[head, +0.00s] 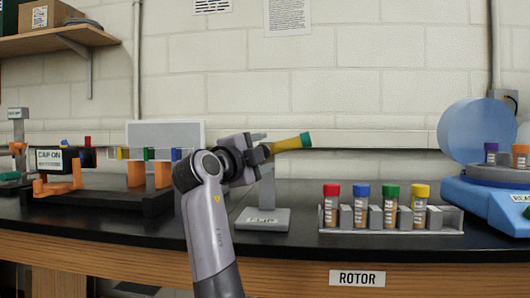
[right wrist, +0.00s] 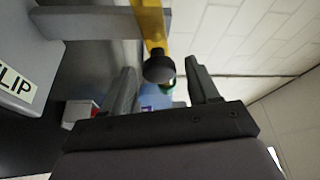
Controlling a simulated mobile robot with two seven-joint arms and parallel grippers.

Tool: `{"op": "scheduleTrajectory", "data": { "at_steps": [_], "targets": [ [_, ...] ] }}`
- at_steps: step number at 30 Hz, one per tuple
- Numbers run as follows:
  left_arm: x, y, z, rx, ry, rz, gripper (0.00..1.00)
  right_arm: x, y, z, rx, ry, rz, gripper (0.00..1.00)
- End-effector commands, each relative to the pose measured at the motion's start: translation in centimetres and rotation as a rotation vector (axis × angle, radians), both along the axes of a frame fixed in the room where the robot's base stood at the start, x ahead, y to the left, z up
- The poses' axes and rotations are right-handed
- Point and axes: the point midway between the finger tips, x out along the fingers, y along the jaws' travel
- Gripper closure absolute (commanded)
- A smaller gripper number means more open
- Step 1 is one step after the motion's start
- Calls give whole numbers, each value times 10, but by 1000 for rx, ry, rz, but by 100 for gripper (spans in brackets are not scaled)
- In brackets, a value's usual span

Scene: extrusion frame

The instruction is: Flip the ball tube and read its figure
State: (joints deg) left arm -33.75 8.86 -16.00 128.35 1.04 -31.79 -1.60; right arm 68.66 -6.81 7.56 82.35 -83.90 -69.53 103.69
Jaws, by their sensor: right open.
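The ball tube (head: 287,145) is yellow with a green end (head: 305,139). It sits tilted on the grey flip stand (head: 262,219), its green end up and to the right. In the right wrist view the yellow tube (right wrist: 152,22) runs behind a dark round knob (right wrist: 159,66). My right gripper (head: 258,148) is at the stand, partly covering it and the tube's lower part. In the right wrist view its two fingers are spread apart, with the knob between or just beyond their tips. I cannot tell whether they touch it. No figure is readable. My left gripper is not in view.
A rack (head: 392,232) with several capped tubes stands to the right, above a ROTOR label (head: 357,278). A blue machine (head: 487,195) is at far right. A black CAP-ON fixture (head: 75,160) is at left. The front counter between stand and rack is clear.

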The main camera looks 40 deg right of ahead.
Motion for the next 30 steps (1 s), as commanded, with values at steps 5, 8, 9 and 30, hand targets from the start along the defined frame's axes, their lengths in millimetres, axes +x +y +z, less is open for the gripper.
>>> {"op": "scheduleTrajectory", "data": {
  "at_steps": [5, 8, 9, 30],
  "targets": [
    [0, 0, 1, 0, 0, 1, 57, -10, 29, -3, 2, -2, 0, 40],
    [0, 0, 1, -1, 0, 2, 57, -14, 41, -4, 0, -1, -1, 40],
    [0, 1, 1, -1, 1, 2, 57, -16, 44, -5, 1, -1, -2, 40],
    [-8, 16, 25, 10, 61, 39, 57, -10, 44, 7, 0, 7, -5, 38]
  ]
}}
